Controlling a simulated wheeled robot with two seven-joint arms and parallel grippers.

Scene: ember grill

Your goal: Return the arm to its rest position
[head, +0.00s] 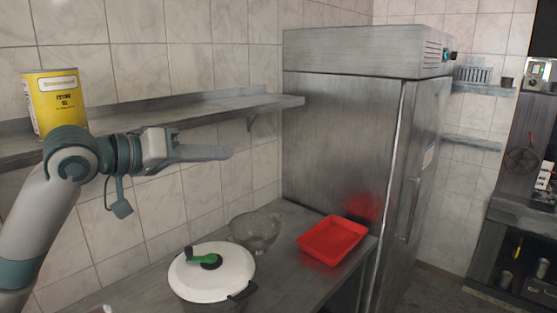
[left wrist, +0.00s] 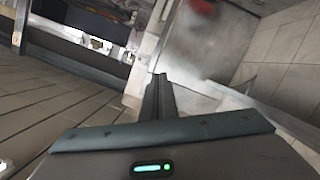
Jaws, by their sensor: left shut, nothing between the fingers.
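My left arm (head: 48,200) comes in from the left in the head view, raised above the counter. My left gripper (head: 228,153) points to the right, level with the wall shelf and apart from everything. Its fingers are shut and empty. In the left wrist view the closed fingers (left wrist: 160,80) show in the middle, with nothing between them. My right gripper is in neither view.
A yellow can (head: 55,100) stands on the wall shelf (head: 270,103) beside my arm. A white-lidded pot (head: 225,280), a clear bowl (head: 255,231) and a red tray (head: 333,240) are on the metal counter (head: 150,292) below. A steel fridge (head: 340,140) stands beyond.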

